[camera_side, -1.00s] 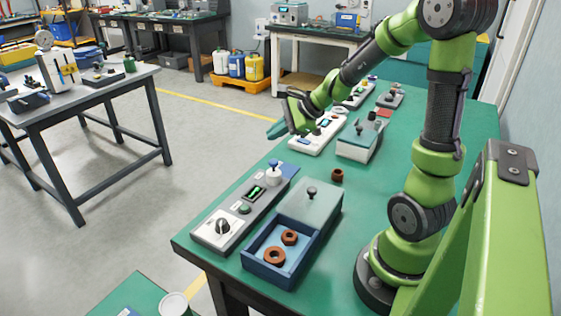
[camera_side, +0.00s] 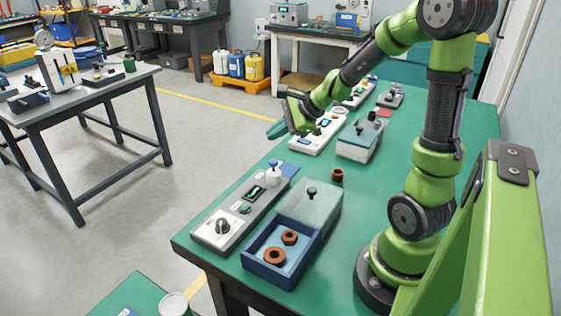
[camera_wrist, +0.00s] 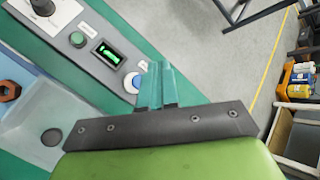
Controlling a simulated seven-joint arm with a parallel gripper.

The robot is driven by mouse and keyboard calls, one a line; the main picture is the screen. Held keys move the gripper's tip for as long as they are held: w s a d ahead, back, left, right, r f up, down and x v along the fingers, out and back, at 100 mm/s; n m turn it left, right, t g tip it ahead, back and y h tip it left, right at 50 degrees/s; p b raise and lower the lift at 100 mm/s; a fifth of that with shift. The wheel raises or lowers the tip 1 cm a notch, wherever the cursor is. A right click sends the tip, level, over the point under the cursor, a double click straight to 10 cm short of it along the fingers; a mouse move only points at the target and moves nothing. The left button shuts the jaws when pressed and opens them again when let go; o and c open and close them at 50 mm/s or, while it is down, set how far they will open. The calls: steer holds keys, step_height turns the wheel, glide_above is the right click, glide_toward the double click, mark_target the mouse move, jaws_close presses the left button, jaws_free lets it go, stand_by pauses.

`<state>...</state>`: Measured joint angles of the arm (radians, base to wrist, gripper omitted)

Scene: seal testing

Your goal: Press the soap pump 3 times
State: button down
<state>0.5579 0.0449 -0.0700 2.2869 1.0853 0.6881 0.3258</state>
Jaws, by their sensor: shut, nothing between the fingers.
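The fingers of my gripper also show in the wrist view (camera_wrist: 157,70).
A blue box (camera_side: 256,268) with brown rings and a partly covering lid (camera_side: 311,205) lies right of the panel. A brown ring (camera_side: 337,175) sits beyond it. A white panel (camera_side: 308,148) and a lidded box (camera_side: 355,150) stand farther back. Green tabletop near my base is clear.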

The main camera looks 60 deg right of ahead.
mark_target(277, 162)
stand_by(0.8)
step_height(277, 162, up, 4)
steer(key=shift+f, duration=0.1)
steer(key=shift+f, duration=0.1)
steer(key=shift+f, duration=4.35)
steer(key=shift+f, duration=0.4)
